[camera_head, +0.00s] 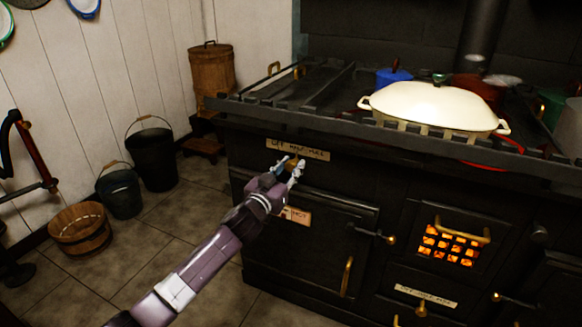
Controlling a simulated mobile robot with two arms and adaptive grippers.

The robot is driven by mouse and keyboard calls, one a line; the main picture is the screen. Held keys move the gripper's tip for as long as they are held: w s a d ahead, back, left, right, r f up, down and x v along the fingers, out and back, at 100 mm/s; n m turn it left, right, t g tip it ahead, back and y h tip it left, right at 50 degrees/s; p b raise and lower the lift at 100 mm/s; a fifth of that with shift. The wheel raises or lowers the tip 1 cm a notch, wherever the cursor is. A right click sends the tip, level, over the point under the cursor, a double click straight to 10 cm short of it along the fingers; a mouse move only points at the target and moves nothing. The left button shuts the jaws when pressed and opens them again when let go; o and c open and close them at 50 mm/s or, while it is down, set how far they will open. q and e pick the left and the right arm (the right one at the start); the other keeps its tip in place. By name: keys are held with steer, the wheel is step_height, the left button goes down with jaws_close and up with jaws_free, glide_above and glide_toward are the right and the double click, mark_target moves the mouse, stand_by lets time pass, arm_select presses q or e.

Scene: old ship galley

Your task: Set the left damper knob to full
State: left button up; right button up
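The black stove front carries a pale label (298,149) reading something like "OFF HALF FULL". Just below it, a small brass-coloured left damper knob (291,163) shows between my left gripper's fingers. My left gripper (291,168) is at the stove front, with its fingertips around this knob. I cannot tell whether they press on it or stand slightly apart from it. The fingers and hand hide most of the knob, so its pointing direction is not readable. My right gripper is not in view.
A cream lidded pot (433,104) sits on the railed stove top. An oven door handle (347,276) and glowing fire grate (448,246) lie right of my arm. A second label (425,296) is lower right. Buckets (152,158) and a wooden tub (80,229) stand left; floor between is clear.

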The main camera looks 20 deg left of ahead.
mark_target(318, 165)
arm_select(q)
jaws_close()
steer(key=shift+d, duration=0.2)
steer(key=d+p, duration=0.1)
steer(key=d, duration=0.4)
steer(key=shift+d, duration=0.5)
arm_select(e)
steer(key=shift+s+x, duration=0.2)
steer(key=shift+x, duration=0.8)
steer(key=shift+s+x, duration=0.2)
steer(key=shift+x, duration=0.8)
arm_select(q)
steer(key=shift+f, duration=0.1)
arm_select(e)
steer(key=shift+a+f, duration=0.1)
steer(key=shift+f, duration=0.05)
arm_select(q)
steer(key=o, duration=0.6)
jaws_free()
steer(key=shift+d, duration=0.15)
